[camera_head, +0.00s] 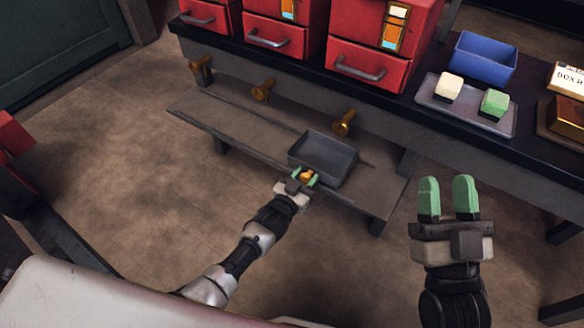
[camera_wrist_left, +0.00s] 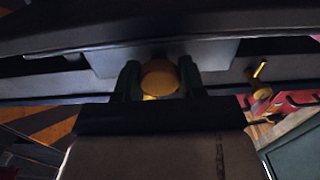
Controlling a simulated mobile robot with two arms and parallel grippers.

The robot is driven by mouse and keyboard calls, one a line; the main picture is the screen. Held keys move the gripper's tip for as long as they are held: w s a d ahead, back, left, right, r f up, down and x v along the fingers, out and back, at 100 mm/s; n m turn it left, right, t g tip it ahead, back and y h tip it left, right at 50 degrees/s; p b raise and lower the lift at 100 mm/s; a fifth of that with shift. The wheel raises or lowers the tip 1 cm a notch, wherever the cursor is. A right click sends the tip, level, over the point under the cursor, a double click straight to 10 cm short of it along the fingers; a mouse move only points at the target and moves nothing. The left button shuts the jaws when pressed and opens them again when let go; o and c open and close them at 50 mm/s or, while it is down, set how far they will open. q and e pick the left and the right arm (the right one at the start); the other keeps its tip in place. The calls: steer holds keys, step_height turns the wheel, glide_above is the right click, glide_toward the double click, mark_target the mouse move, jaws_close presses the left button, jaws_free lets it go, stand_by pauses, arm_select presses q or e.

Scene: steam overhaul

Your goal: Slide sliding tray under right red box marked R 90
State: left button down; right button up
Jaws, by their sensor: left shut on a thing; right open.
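The sliding tray (camera_head: 326,156) is a dark grey open box on the low shelf (camera_head: 245,135) below the bench. It stands toward the shelf's right end, near the rightmost brass spout and below the right red box (camera_head: 372,42). My left gripper (camera_head: 305,177) is shut on the tray's round brass knob (camera_wrist_left: 160,78) at the tray's near side. My right gripper (camera_head: 447,185) is open and empty, in front of the shelf's right end. The mark on the right red box is too small to read.
Brass spouts (camera_head: 262,90) stick out under the bench edge in a row. Two more red boxes (camera_head: 282,25) stand to the left. On the bench at right are a blue bin (camera_head: 483,58) and a grey tray (camera_head: 425,92) with two blocks. The shelf's left part is clear.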

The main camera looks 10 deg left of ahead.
mark_target(326, 179)
arm_select(q)
steer(key=shift+s+d, duration=0.25)
steer(key=shift+d, duration=0.45)
steer(key=shift+s+d, duration=0.25)
steer(key=shift+d, duration=0.45)
steer(key=shift+s+d, duration=0.25)
steer(key=shift+d, duration=0.45)
arm_select(e)
steer(key=shift+w+d+f+g, duration=0.1)
steer(key=shift+w+f+g, duration=0.3)
steer(key=shift+f+g, duration=0.35)
arm_select(q)
steer(key=c, duration=0.7)
jaws_free()
steer(key=shift+d, duration=0.15)
arm_select(e)
steer(key=shift+d, duration=0.1)
arm_select(q)
steer(key=shift+s, duration=0.1)
